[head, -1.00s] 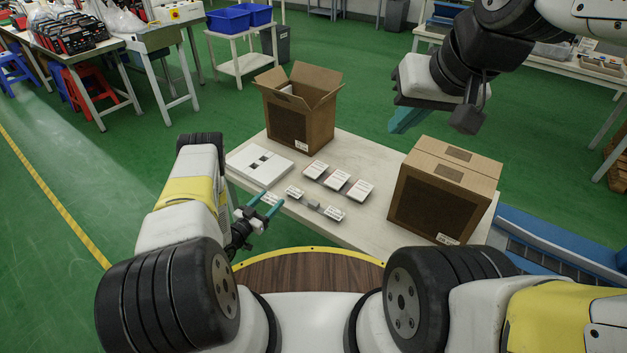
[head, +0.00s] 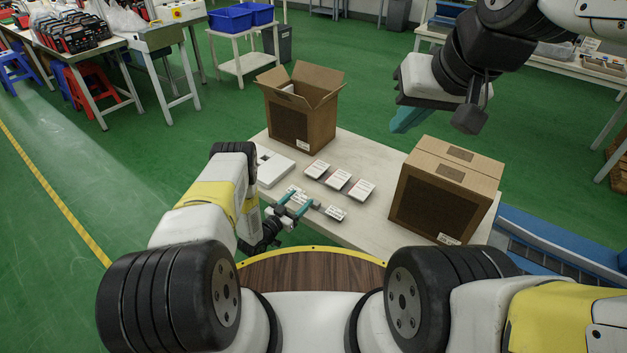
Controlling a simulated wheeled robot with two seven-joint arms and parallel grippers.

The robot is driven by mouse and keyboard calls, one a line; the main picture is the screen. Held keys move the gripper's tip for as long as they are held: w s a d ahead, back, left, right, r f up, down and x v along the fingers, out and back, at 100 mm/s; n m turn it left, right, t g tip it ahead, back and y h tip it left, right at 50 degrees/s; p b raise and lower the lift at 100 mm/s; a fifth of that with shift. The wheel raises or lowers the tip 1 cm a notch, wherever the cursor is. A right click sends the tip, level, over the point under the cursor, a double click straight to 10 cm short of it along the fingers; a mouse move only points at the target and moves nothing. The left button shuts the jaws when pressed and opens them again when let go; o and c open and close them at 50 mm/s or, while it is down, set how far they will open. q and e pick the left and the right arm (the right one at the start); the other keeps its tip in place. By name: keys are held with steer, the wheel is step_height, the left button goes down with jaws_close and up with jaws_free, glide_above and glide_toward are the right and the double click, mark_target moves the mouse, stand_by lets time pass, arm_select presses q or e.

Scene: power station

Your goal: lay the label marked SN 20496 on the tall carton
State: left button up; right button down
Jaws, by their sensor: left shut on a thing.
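Small white labels lie on the pale table (head: 375,156): a row of three (head: 339,179) and, nearer me, one label (head: 335,213) and another (head: 298,194) between my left fingers. Their print is too small to read, so I cannot tell which is SN 20496. My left gripper (head: 296,203) is shut on that label at the table's near edge. An open carton (head: 301,125) with raised flaps stands at the back left; a closed carton (head: 428,205) stands at the right. I cannot tell which is the tall one. My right gripper (head: 405,119) is raised beyond the closed carton; its finger gap is hidden.
A white flat box (head: 274,171) lies left of the labels, partly hidden by my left arm. The table is clear between the row of labels and the closed carton.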

mark_target(307, 197)
arm_select(q)
steer(key=d, duration=0.1)
steer(key=w+d, duration=0.1)
steer(key=d, duration=0.1)
steer(key=shift+w+f, duration=0.15)
steer(key=shift+w+d+f, duration=0.1)
steer(key=shift+w+d, duration=0.1)
steer(key=shift+d, duration=0.35)
steer(key=shift+w+d, duration=0.2)
steer(key=shift+d, duration=0.3)
step_height(307, 197, down, 2)
steer(key=shift+d+f, duration=0.15)
steer(key=shift+f, duration=0.1)
steer(key=shift+w+f, duration=0.15)
steer(key=shift+f, duration=0.15)
steer(key=shift+f, duration=0.1)
steer(key=shift+f, duration=0.15)
steer(key=o, duration=1.3)
steer(key=shift+c, duration=0.2)
